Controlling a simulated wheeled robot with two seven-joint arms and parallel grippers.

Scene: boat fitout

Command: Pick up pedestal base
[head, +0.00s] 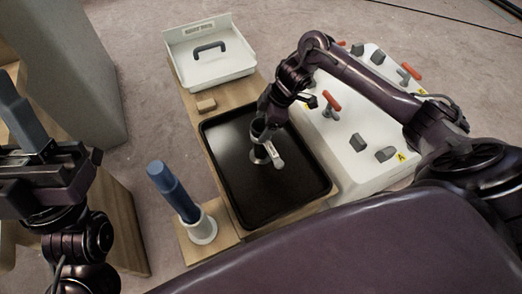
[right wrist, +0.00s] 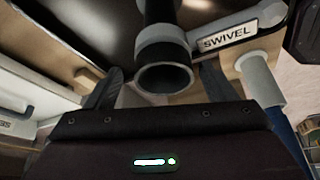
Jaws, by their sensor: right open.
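The likely pedestal base (head: 262,153), a grey tubular piece with a pale side arm, is on the black tray. In the right wrist view it shows as a dark tube with a grey collar (right wrist: 165,52) and an open round end; its side arm is labelled SWIVEL. My right gripper (head: 262,130) is over it from above in the head view. In the wrist view its two fingers are apart, one on each side of the tube's open end; I cannot tell whether they touch it. My left gripper (head: 30,145) is at the left edge, its jaw gap unclear.
The black tray (head: 225,165) lies on a wooden board. A blue post (head: 173,190) stands in a pale round socket (head: 200,228). A white bin (head: 215,72) with a dark handle is at the back. A white panel (head: 350,135) with red-handled valves stands right, under my right arm.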

